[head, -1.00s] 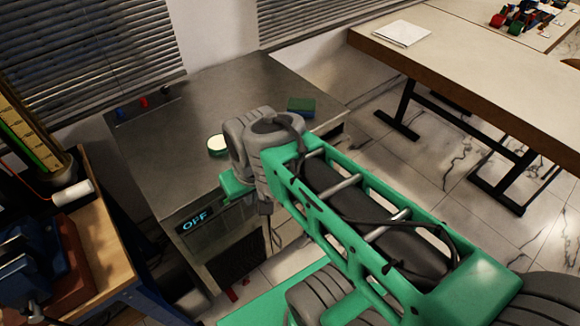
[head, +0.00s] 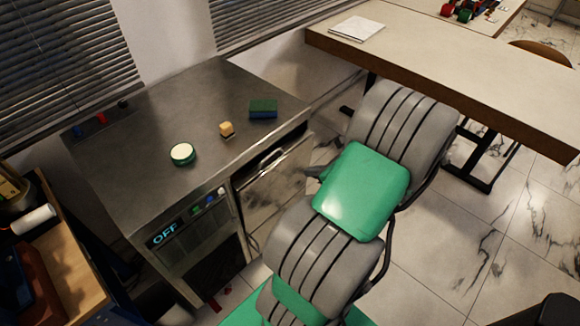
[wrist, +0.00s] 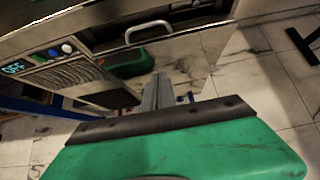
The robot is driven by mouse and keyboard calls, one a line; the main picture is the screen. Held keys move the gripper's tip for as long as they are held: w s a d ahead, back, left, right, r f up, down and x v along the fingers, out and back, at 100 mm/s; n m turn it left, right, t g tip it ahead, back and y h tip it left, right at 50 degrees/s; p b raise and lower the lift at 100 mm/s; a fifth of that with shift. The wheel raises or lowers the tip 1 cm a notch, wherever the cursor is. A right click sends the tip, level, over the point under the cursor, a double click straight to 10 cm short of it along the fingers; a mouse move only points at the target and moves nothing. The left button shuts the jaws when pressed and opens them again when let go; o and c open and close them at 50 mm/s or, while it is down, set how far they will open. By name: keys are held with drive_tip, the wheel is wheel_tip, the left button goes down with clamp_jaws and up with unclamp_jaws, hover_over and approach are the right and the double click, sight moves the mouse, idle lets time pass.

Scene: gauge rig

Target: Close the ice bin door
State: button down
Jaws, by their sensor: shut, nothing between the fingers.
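The ice bin door (head: 275,190) is the shiny steel panel on the front of the steel ice machine (head: 215,105), right of its OFF display. A dark gap shows along the door's top edge, so it looks ajar; how far I cannot tell. In the wrist view the door (wrist: 185,55) has a curved bar handle (wrist: 148,27) near its top. My gripper (wrist: 158,88) is shut and empty, in front of the door and below the handle. Whether it touches the panel is unclear.
A long table (head: 450,75) stands at the right. A wooden bench (head: 65,265) is at the left. Tiled floor (head: 440,250) is clear at the right.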

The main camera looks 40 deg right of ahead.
sight(278, 165)
drive_tip(key=x, duration=0.4)
drive_tip(key=w+r+x, duration=0.1)
drive_tip(key=x, duration=0.3)
drive_tip(key=r+x, duration=0.1)
drive_tip(key=x, duration=0.3)
drive_tip(key=shift+w+f, duration=0.2)
drive_tip(key=shift+w, duration=0.45)
drive_tip(key=shift+d+r, duration=0.1)
